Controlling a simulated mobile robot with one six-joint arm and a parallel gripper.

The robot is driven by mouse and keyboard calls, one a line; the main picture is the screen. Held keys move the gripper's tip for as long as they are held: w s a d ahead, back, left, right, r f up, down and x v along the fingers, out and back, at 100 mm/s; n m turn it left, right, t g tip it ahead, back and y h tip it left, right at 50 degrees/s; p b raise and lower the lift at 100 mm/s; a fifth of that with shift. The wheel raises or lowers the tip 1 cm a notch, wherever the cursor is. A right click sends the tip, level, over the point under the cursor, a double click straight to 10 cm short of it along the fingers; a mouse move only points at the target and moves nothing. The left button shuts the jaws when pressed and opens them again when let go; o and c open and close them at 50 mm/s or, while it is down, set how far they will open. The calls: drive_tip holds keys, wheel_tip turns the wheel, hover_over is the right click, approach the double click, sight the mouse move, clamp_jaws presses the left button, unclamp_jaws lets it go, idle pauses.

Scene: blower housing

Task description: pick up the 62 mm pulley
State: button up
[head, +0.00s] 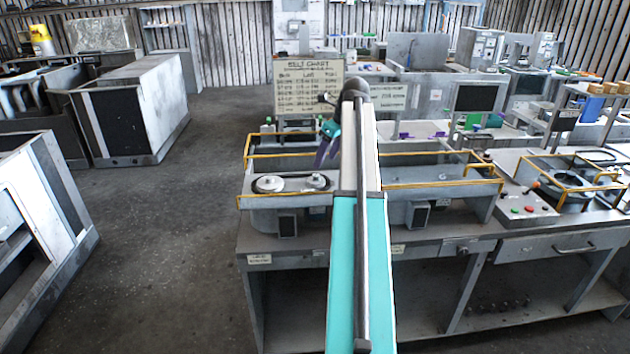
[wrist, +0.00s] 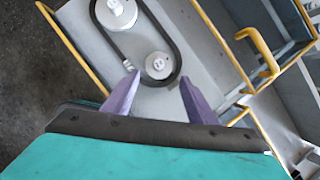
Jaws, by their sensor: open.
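Two pale round pulleys sit inside a black belt loop in a grey tray. The larger pulley (wrist: 115,12) is at the top of the wrist view, and the smaller pulley (wrist: 158,65) is lower. Both have marks on their hubs that I cannot read, so I cannot tell by label which is 62 mm. They also show in the head view, one at left (head: 270,183) and one at right (head: 316,181). My gripper (wrist: 158,80) is open and empty, its purple fingers apart on either side of the smaller pulley's lower edge. In the head view my gripper (head: 327,150) is above the tray.
Yellow rails (head: 290,155) edge the tray, and one yellow handle-like bar (wrist: 262,48) is right of the fingers. A belt chart board (head: 309,85) stands behind. More machines and a button panel (head: 525,205) are to the right. Open floor lies to the left.

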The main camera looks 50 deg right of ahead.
sight(317, 175)
drive_tip(key=shift+p+x, duration=0.3)
drive_tip(key=shift+x, duration=1.3)
drive_tip(key=shift+f, duration=0.15)
drive_tip(key=shift+p+x, duration=0.9)
drive_tip(key=shift+x, duration=1.6)
drive_tip(key=shift+w+a, duration=0.1)
drive_tip(key=shift+a, duration=0.05)
drive_tip(key=c, duration=0.7)
drive_tip(key=shift+r, duration=0.2)
